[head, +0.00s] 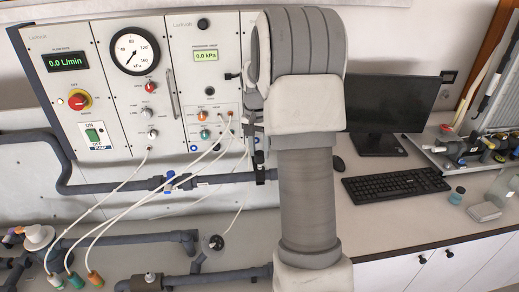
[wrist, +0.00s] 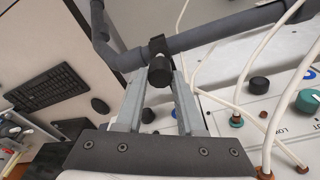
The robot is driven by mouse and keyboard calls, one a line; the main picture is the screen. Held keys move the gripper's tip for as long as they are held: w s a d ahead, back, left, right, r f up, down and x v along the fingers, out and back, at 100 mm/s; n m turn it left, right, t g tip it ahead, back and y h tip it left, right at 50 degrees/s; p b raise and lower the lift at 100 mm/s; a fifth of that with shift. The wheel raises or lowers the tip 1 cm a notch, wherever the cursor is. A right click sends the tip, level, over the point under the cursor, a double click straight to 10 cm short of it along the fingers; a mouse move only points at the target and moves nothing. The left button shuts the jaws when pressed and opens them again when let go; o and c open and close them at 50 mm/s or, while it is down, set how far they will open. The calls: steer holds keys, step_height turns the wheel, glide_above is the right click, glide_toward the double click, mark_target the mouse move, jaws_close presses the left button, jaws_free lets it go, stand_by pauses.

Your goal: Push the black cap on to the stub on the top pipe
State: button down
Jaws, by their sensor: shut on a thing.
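My gripper (wrist: 161,80) is shut on the black cap (wrist: 160,68), which sits between its two grey fingertips in the wrist view. The dark grey top pipe (wrist: 215,36) runs across just beyond the fingertips. A black bracket (wrist: 157,46) shows on the pipe right behind the cap. The stub is hidden behind the cap, and I cannot tell whether the cap touches it. In the head view my arm hides most of the gripper, and the top pipe (head: 232,178) runs in behind the arm below the panel.
The manometer panel (head: 135,85) with knobs and gauges stands beside the arm. White hoses (head: 122,185) hang from it in front of the pipe. Lower pipes (head: 120,238) lie on the bench. A monitor (head: 385,103) and keyboard (head: 395,185) are at right.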

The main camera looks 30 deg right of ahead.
steer(key=shift+f+b, duration=0.9)
steer(key=shift+f, duration=0.5)
steer(key=shift+c, duration=2.2)
jaws_free()
steer(key=shift+r, duration=0.1)
step_height(320, 180, up, 17)
steer(key=s+a, duration=0.1)
steer(key=shift+s+a, duration=0.15)
steer(key=shift+a, duration=0.2)
steer(key=shift+r, duration=0.1)
